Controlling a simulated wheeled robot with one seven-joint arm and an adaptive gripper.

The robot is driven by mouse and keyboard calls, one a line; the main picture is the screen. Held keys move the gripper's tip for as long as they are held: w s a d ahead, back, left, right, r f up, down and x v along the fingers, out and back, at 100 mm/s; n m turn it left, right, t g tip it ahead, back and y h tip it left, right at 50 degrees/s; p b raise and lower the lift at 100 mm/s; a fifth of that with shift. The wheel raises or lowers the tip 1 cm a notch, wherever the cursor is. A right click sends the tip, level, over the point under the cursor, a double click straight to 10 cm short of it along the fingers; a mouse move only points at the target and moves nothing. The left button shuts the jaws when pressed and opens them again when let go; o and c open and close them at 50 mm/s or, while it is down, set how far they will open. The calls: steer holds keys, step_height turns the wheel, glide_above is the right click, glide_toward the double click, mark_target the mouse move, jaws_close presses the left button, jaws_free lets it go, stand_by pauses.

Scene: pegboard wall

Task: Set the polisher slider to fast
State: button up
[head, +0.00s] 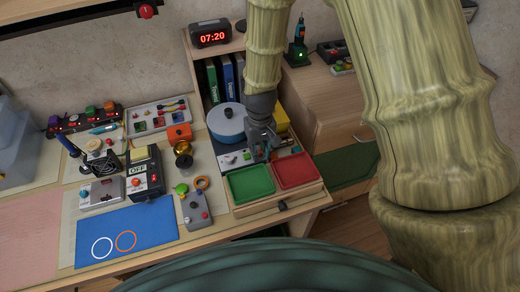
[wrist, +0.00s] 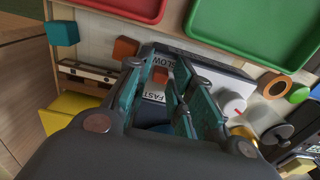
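The polisher is at the middle of the desk in the head view, with a blue disc (head: 228,122) and a pale control panel (head: 236,159). In the wrist view, the slider's orange knob (wrist: 160,75) shows between the SLOW label (wrist: 171,60) and the FAST label (wrist: 153,97). It looks nearer SLOW. My gripper (wrist: 157,78) is open over the slider, with teal-padded fingers on both sides of the knob. I cannot tell whether either finger touches it. In the head view my gripper (head: 266,150) points down at the panel's right part and hides the slider.
A green tray (head: 250,183) and a red tray (head: 295,170) lie just in front of the panel. A white knob (wrist: 232,104) sits beside the fingers in the wrist view. A yellow object (head: 281,118) stands close behind my gripper. Binders (head: 226,75) stand at the back.

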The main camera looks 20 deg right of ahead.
jaws_close()
steer(key=shift+w+p, duration=0.35)
steer(key=shift+w, duration=1.1)
steer(key=shift+o, duration=0.4)
jaws_free()
steer(key=shift+r, duration=0.1)
step_height(320, 180, up, 12)
